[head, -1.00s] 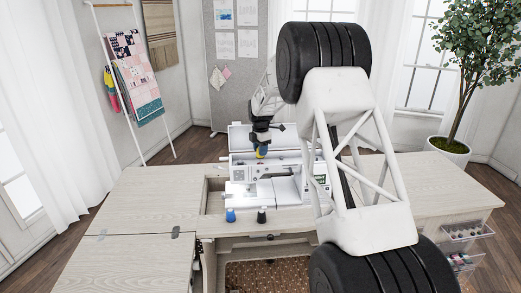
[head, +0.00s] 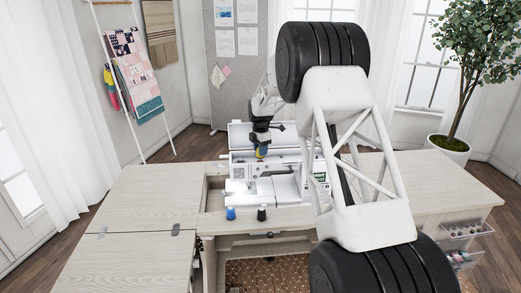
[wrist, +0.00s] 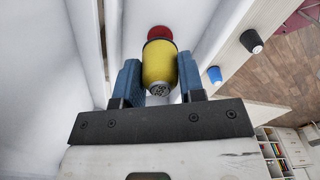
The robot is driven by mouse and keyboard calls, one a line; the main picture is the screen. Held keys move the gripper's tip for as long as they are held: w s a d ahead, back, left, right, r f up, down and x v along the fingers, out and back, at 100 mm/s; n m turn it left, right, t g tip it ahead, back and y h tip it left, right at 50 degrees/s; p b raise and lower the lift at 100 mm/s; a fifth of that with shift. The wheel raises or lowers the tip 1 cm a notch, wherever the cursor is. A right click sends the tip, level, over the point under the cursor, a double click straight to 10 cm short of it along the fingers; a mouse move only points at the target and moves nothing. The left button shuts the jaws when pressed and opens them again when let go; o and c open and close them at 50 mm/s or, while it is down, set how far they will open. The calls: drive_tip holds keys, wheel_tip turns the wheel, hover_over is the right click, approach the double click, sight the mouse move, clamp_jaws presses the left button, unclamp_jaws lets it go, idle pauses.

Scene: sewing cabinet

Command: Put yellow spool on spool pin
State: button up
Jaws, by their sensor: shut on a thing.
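My gripper (wrist: 150,80) is shut on the yellow spool (wrist: 159,66), with one blue finger on each side of it. In the head view, the yellow spool (head: 262,152) hangs below my gripper (head: 261,142), over the back part of the white sewing machine (head: 275,188). In the wrist view, a red round thing (wrist: 159,32) shows just past the spool's far end. I cannot tell whether the spool touches it. I cannot make out the spool pin in either view; the spool may hide it.
A blue spool (head: 230,213) and a black spool (head: 262,214) stand at the cabinet's front edge, before the machine. The cabinet top (head: 150,195) is clear on the left. My arm covers part of the right side.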

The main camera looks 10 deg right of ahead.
drive_tip(key=shift+f, duration=0.6)
idle(0.5)
drive_tip(key=o, duration=1)
drive_tip(key=shift+r, duration=3.9)
